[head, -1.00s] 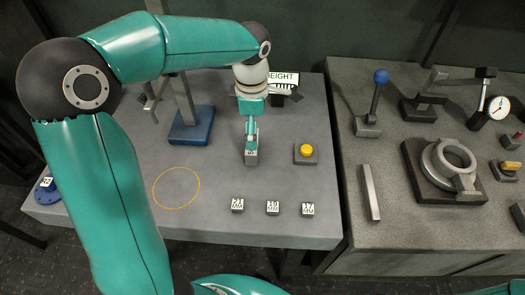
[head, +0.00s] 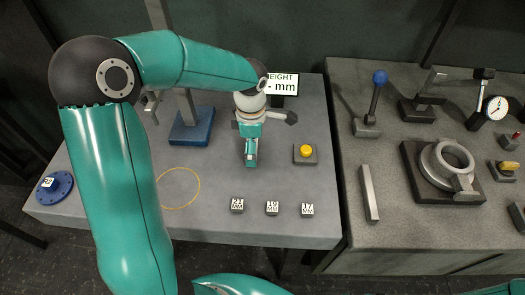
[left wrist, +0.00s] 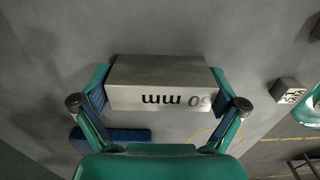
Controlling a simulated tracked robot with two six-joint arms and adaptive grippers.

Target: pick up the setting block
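The setting block (left wrist: 160,98), a grey metal block marked 50 mm, sits between the two fingers of my left gripper in the left wrist view. The finger pads lie right at its two ends. I cannot tell whether they press on it or leave a thin gap. In the head view my left gripper (head: 250,163) points down at the middle of the left table and hides most of the block. Whether the block rests on the table is not clear. My right gripper is not in view.
A yellow button (head: 306,150) is right of the gripper, and several small marked blocks (head: 272,208) are in front. A blue-based stand (head: 191,130) and a height display (head: 283,84) are behind. A yellow circle (head: 178,188) on the table is empty. The right bench (head: 400,230) holds castings and gauges.

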